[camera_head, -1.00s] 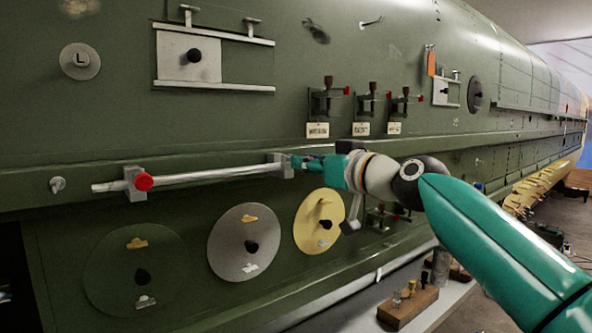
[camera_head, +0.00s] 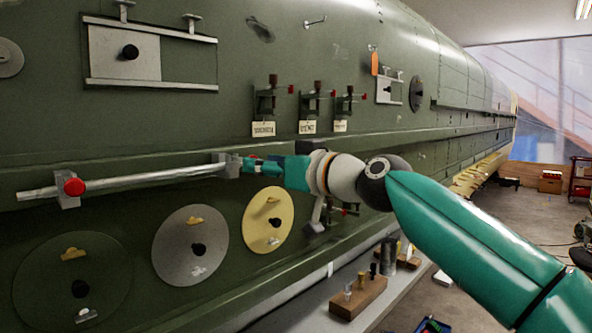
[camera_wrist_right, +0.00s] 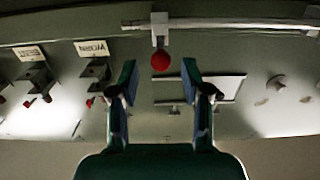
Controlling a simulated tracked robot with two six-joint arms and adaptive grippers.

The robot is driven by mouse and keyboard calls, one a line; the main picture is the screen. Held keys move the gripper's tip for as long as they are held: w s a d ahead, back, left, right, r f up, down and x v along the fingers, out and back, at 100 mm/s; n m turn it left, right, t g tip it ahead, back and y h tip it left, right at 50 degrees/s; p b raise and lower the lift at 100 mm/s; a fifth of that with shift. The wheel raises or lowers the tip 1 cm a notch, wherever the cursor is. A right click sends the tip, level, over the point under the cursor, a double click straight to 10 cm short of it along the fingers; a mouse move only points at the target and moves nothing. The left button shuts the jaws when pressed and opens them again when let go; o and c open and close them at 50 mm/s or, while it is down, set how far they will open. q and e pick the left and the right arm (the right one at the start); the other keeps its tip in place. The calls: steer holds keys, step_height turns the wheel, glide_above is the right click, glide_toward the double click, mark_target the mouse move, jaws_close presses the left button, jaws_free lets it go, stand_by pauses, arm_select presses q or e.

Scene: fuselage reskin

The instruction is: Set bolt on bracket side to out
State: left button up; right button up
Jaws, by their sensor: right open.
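A pale rod (camera_head: 145,181) runs across the green fuselage wall through a left bracket (camera_head: 67,200) with a red knob (camera_head: 74,187) and a right bracket (camera_head: 232,166). My right gripper (camera_head: 258,166) is beside the right bracket, its fingers partly merged with the rod's end in this view. In the right wrist view, the gripper (camera_wrist_right: 162,95) is open with nothing between its fingers. A bracket (camera_wrist_right: 160,34) with a red knob (camera_wrist_right: 160,61) lies beyond and between the fingertips; I cannot tell surely which bracket it is. My left gripper is not in view.
Three small tagged latches (camera_head: 270,100) and a framed panel (camera_head: 120,52) sit above the rod. A yellow disc (camera_head: 268,221) and a grey disc (camera_head: 190,245) lie below it. A wooden block (camera_head: 357,298) stands on the ledge.

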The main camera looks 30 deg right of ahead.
steer(key=v, duration=0.8)
steer(key=shift+s, duration=0.3)
